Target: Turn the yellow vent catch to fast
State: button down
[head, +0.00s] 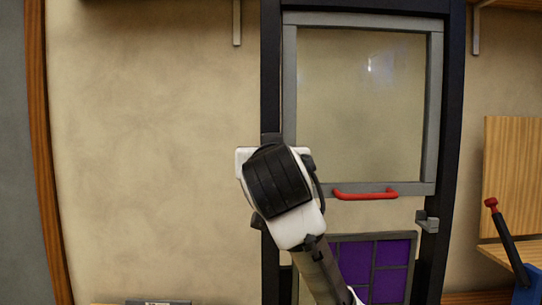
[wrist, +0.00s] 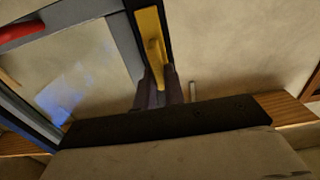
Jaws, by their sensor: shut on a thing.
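The yellow vent catch (wrist: 149,22) shows in the wrist view, as a yellow plate with a raised lever (wrist: 155,54) beside the grey window frame. My gripper (wrist: 158,88) is shut on the lever's near end, its dark fingers on either side of it. In the head view my white and black wrist covers the catch and the fingers, at the left post of the frame. The vent window (head: 360,105) is a glazed pane in a grey frame and looks closed. No marking for fast can be read.
A red bar handle (head: 365,195) crosses the window's lower rail, right of my wrist. Below is a purple leaded panel (head: 391,286). A grey catch (head: 427,221) sits on the right post. The left wall is bare.

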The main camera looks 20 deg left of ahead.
jog(key=shift+n, duration=0.4)
jog(key=shift+s+a+f+n+b, duration=0.15)
jog(key=shift+n+b, duration=0.25)
jog(key=shift+n, duration=2.45)
jog(key=shift+a+f+n+b, duration=0.3)
jog(key=shift+n+b, duration=0.15)
jog(key=shift+n, duration=2.45)
jog(key=shift+s+a+f+n+b, duration=0.15)
jog(key=shift+n+b, duration=0.25)
jog(key=shift+n, duration=2.45)
jog(key=shift+w+f, duration=0.1)
jog(key=c, duration=1.5)
grip_release()
jog(key=b+v, duration=0.5)
jog(key=v, duration=0.9)
